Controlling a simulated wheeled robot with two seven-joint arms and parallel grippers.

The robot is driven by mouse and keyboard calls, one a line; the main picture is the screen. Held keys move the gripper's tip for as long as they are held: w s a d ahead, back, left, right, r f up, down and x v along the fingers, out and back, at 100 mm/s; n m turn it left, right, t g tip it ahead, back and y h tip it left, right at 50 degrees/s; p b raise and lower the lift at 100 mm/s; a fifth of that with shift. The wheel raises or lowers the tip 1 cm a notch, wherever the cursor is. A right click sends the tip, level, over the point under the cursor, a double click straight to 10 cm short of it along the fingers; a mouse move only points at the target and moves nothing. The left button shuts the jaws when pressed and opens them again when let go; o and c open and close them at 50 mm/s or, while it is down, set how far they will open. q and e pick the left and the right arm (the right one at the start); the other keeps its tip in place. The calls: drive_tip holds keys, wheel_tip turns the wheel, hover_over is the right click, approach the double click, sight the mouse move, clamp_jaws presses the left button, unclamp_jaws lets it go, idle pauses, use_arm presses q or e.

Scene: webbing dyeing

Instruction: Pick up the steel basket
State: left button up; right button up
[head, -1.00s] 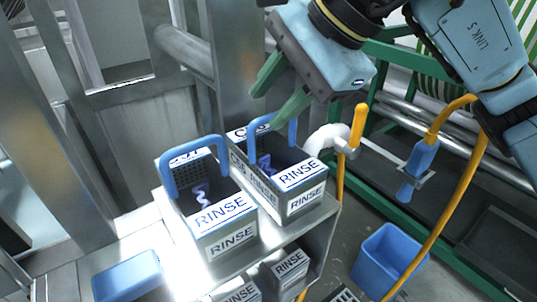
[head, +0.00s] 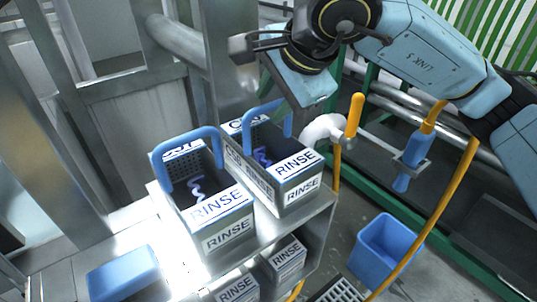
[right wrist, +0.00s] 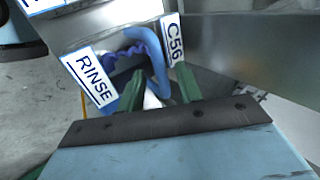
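Two steel baskets with blue loop handles and RINSE labels stand side by side on a metal shelf. The right basket (head: 300,190) has its handle (head: 268,116) upright; the left basket (head: 228,232) stands nearer. My right gripper (head: 277,100) is close above the right basket's handle in the head view, its green fingers partly hidden by its body. In the right wrist view, the green fingers (right wrist: 160,82) are apart, with the blue handle (right wrist: 156,52) showing between and beyond them. Contact cannot be told. Blue coiled material lies inside both baskets. My left gripper is not in view.
The shelf (head: 320,212) holds more RINSE-labelled containers on its lower level. A white pipe with a yellow-handled valve (head: 354,115) stands close right of the baskets. A blue bin (head: 385,250) is on the floor, and a blue block (head: 124,272) lies front left.

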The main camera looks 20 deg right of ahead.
sight(269, 106)
drive_tip(key=shift+x, duration=1.5)
clamp_jaws()
drive_tip(key=shift+r, duration=0.1)
